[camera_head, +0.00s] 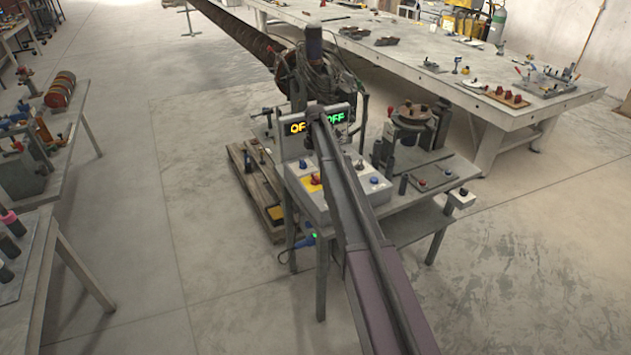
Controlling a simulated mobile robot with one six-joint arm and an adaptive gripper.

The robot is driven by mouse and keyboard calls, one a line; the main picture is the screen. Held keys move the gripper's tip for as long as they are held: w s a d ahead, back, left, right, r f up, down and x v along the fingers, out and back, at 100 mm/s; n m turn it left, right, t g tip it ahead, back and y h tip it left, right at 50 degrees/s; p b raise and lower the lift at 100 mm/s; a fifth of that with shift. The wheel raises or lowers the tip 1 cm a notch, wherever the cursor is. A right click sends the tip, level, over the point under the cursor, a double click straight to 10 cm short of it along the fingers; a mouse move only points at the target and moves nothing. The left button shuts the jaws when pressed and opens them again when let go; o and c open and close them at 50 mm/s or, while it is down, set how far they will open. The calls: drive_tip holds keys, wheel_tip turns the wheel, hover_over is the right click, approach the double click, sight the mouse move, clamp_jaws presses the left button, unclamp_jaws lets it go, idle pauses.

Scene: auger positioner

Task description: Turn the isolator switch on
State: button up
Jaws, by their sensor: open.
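The control box (302,197) is a pale sloped panel on the front of a small steel workbench. A red switch on a yellow plate (312,184) sits on it, and looks like the isolator; its knob angle is too small to read. Behind the box a display (298,128) shows yellow "OF", cut off by my arm, and green "OFF". My arm runs from the bottom right up across the box and display, covering part of both. I cannot make out my gripper or its fingertips; the far end of the arm is over the display.
A large auger (240,32) extends behind the bench. A long work table (560,98) stands at back right and another bench (40,205) at left. A pallet (252,190) lies beside the workbench. Floor at left front is clear.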

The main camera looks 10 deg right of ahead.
sight(316, 176)
drive_tip(key=shift+f+b, duration=3.6)
drive_tip(key=shift+f, duration=0.25)
drive_tip(key=c, duration=1.1)
